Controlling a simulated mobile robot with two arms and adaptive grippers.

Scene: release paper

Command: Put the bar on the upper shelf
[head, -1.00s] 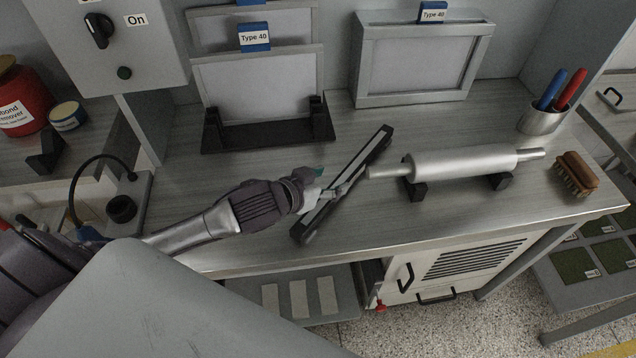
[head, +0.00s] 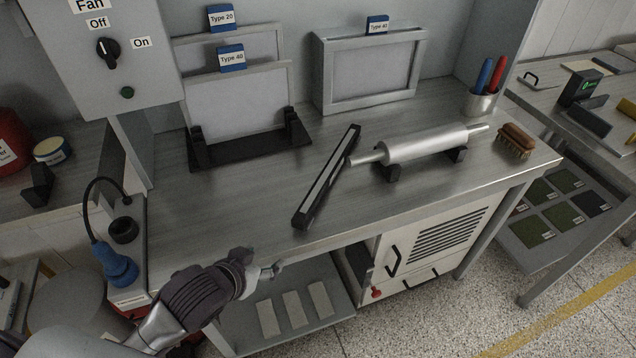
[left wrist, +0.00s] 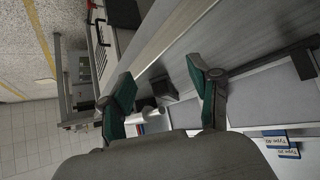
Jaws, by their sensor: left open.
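The long dark bar with a pale strip along its top (head: 327,180) lies at a slant on the grey metal worktop (head: 220,205), left of the roller. My left gripper (head: 272,270) is in front of the worktop's front edge, below and left of the bar's near end, apart from it. It is open and empty, its teal-padded fingers spread in the left wrist view (left wrist: 165,90). My right gripper is not in view. I cannot tell which surface is the upper shelf.
A metal roller (head: 425,143) rests on black supports, with a brush (head: 516,138) and a pen cup (head: 480,103) beyond. A black rack (head: 250,143) holds panels behind. A low shelf (head: 240,325) under the worktop carries pale strips. The worktop left of the bar is clear.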

